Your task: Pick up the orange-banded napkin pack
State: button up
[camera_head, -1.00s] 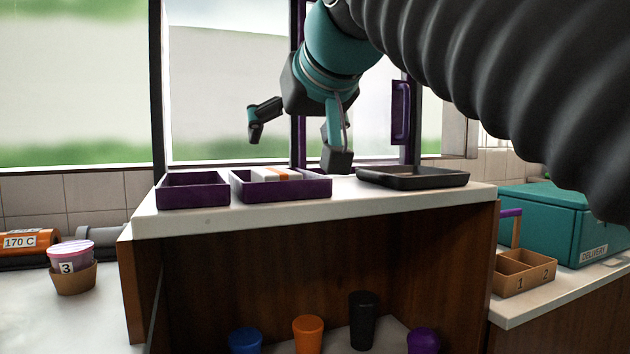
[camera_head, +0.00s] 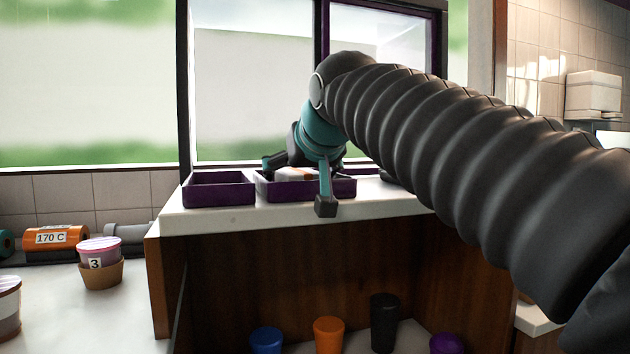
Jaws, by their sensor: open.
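The orange-banded napkin pack (camera_head: 291,174) lies in the right one of two purple trays (camera_head: 335,189) on the raised counter. It is white, and its orange band is mostly hidden by my gripper. My gripper (camera_head: 300,187) is open at that tray, with one finger at the back left and the other finger in front of the tray's near wall. The pack shows between and behind the fingers. I cannot tell whether a finger touches it.
An empty-looking purple tray (camera_head: 219,190) stands to the left. My arm hides most of a dark tray on the right. Several cups, including an orange one (camera_head: 328,335), stand on the shelf below. A cup marked 3 (camera_head: 98,254) is at left.

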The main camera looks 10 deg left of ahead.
aim_at(301, 171)
jog(key=shift+w+a, duration=0.1)
jog(key=shift+w, duration=0.1)
jog(key=shift+c, duration=0.3)
jog(key=c, duration=1)
jog(key=shift+r, duration=0.55)
notch_tip(301, 171, up, 4)
jog(key=shift+w+f+p, duration=0.1)
jog(key=shift+f+p, duration=0.1)
jog(key=shift+p, duration=0.65)
jog(key=w+d+r, duration=0.6)
jog(key=w+d, duration=0.2)
jog(key=shift+p, duration=0.4)
